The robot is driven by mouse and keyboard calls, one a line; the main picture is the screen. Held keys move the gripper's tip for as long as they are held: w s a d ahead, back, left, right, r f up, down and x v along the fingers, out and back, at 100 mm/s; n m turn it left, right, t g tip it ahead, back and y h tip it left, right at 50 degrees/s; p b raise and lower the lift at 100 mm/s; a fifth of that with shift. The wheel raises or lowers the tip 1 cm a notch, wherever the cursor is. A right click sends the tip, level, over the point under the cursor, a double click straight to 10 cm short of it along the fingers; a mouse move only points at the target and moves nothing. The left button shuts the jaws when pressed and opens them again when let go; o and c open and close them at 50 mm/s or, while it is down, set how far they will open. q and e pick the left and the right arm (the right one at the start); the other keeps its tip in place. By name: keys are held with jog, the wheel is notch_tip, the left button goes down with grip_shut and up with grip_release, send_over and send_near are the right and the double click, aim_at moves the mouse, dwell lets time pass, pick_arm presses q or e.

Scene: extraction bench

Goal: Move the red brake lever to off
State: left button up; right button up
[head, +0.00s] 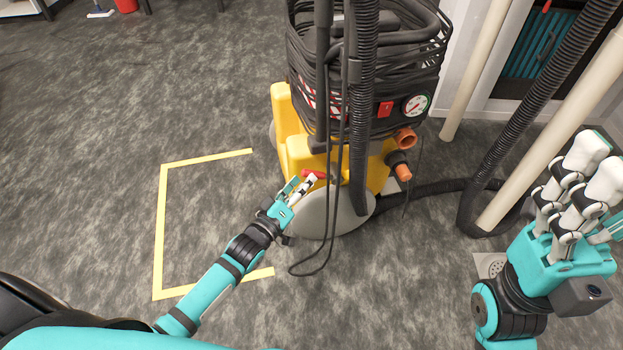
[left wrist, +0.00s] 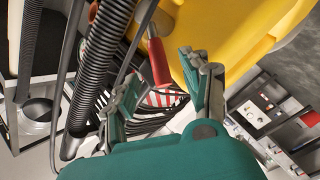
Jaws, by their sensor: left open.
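The red brake lever (head: 319,174) sticks out low on the yellow body of the extraction machine (head: 299,150), above a grey wheel. In the left wrist view the red lever (left wrist: 158,62) points down toward the space between my fingers. My left gripper (head: 300,186) is open at the lever's near side, and its fingers partly overlap it in the head view. In the left wrist view its two fingers (left wrist: 168,88) are spread, with the lever's end between or just beyond them. I cannot tell if they touch. My right gripper (head: 597,168) is raised at the right, away from the machine.
A black cable (head: 318,262) hangs in a loop beside the lever. A ribbed hose (head: 363,105) runs down the machine's front. Pale pipes (head: 474,70) and another hose stand at the right. A yellow floor outline (head: 161,225) lies at the left, with clear floor around it.

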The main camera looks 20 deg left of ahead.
pick_arm(q)
jog(key=shift+b+x, duration=0.6)
jog(key=shift+x, duration=1.6)
jog(key=shift+c, duration=0.3)
grip_shut()
